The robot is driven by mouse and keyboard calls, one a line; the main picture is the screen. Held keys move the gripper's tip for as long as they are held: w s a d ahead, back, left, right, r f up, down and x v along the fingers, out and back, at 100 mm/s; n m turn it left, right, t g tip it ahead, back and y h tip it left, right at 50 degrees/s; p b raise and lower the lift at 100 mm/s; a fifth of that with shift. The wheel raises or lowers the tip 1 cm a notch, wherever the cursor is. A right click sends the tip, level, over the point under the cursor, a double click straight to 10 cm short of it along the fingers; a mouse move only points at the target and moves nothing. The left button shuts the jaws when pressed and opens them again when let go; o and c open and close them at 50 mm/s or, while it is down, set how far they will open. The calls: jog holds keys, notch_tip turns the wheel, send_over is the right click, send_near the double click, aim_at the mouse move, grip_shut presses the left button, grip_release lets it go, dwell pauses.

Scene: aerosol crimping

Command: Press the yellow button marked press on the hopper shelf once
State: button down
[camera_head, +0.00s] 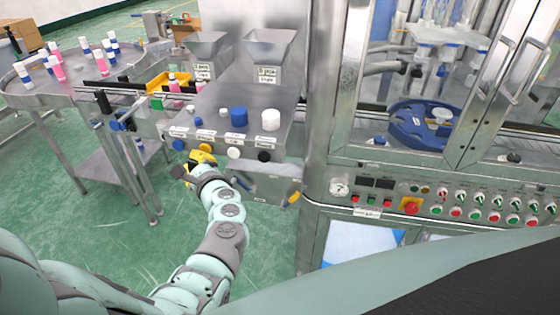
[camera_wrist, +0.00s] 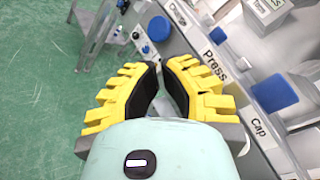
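The hopper shelf (camera_head: 250,97) is a grey metal ledge with a row of round buttons on its front edge. A blue button (camera_head: 178,145), a white button (camera_head: 234,152) and a black button (camera_head: 264,156) show there. The Press label (camera_wrist: 213,65) is readable in the wrist view, between the Change and Cap labels. I cannot make out the yellow button; my gripper covers that part of the edge. My gripper (camera_head: 200,157) has yellow fingers with black pads and is at the shelf front. In the wrist view its fingertips (camera_wrist: 160,65) are together, with nothing seen between them. Contact cannot be told.
Blue and white caps (camera_head: 239,117) stand on the shelf below two metal hoppers (camera_head: 268,47). A round table (camera_head: 70,92) with bottles is at the left. A machine with a control panel (camera_head: 450,203) is at the right. Green floor lies open in front.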

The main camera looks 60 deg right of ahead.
jog(key=c, duration=1.6)
grip_release()
grip_shut()
jog(key=shift+d, duration=0.1)
jog(key=shift+w+d, duration=0.15)
jog(key=shift+d, duration=0.2)
